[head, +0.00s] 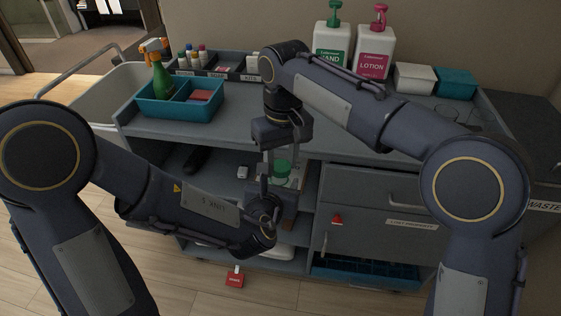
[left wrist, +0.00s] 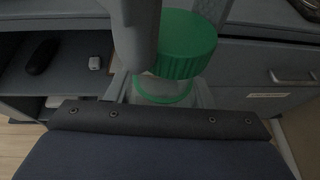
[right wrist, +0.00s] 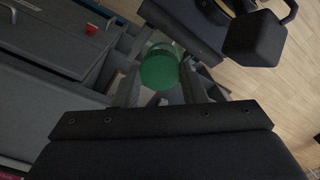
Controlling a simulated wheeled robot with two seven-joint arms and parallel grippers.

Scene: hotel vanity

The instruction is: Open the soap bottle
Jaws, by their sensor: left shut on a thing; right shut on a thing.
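The soap bottle has a round green cap (head: 283,167), held in front of the trolley between my two grippers. My right gripper (head: 282,160) comes down from above, its fingers on either side of the cap. The cap shows large between these fingers in the right wrist view (right wrist: 160,70). My left gripper (left wrist: 162,92) is lower, shut on the bottle body, which is mostly hidden. In the left wrist view, the cap (left wrist: 185,48) sits above a green ring (left wrist: 160,97) at the bottle's top. I cannot tell whether cap and bottle are apart.
The grey trolley (head: 240,128) stands behind, with a teal caddy (head: 150,108) holding a green spray bottle (head: 161,80). Hand-soap (head: 332,45) and lotion (head: 375,52) pump bottles stand at the back. A red tag (head: 234,281) is low in front. Drawers are at right.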

